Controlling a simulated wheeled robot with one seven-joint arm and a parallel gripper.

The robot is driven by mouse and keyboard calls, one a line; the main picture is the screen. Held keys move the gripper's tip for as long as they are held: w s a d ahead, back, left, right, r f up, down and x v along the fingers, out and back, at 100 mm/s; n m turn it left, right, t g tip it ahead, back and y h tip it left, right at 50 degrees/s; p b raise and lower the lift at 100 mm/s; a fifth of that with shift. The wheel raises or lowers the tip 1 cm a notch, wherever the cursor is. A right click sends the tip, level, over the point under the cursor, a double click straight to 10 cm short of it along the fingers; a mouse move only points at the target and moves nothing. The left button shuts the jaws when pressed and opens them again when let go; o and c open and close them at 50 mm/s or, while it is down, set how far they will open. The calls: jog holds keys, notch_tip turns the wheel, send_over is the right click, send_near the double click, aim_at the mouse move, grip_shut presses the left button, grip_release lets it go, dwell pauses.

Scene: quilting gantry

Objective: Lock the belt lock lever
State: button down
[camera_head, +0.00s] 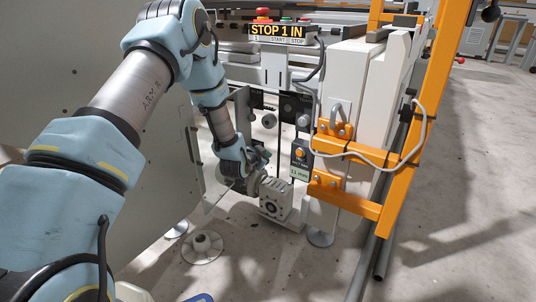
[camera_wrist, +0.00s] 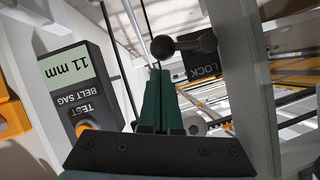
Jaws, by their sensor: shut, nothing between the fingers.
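The belt lock lever (camera_wrist: 185,44) is a dark bar with rounded ends in the wrist view, beside a black plate marked LOCK (camera_wrist: 208,66). My gripper (camera_wrist: 158,72) has its green fingers pressed together and empty. In the picture, their tips lie just below the lever's left ball end; I cannot tell whether they touch it. In the head view my gripper (camera_head: 262,157) is low by the machine, left of the belt sag tester. The lever cannot be made out clearly there.
The belt sag tester (camera_wrist: 85,92) reads 11 mm and has an orange button; it also shows in the head view (camera_head: 300,160). An orange frame (camera_head: 420,110) and a looping grey cable stand to the right. A grey motor block (camera_head: 275,197) sits below my gripper. A large panel stands left.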

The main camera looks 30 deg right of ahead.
jog(key=shift+f, duration=0.25)
dwell(0.3)
jog(key=shift+f, duration=0.15)
jog(key=shift+s+f+m+t+b, duration=0.15)
jog(key=shift+f+m+t+b, duration=0.15)
jog(key=shift+m+t+b, duration=0.15)
jog(key=w+a+f+m+t+h+b, duration=0.1)
jog(key=w+f+m+t+b, duration=0.2)
jog(key=m, duration=0.9)
jog(key=shift+a+f+t+b, duration=0.35)
jog(key=shift+f+t+b, duration=1.2)
jog(key=shift+f+b, duration=0.8)
jog(key=shift+w+f, duration=0.1)
jog(key=shift+f, duration=0.15)
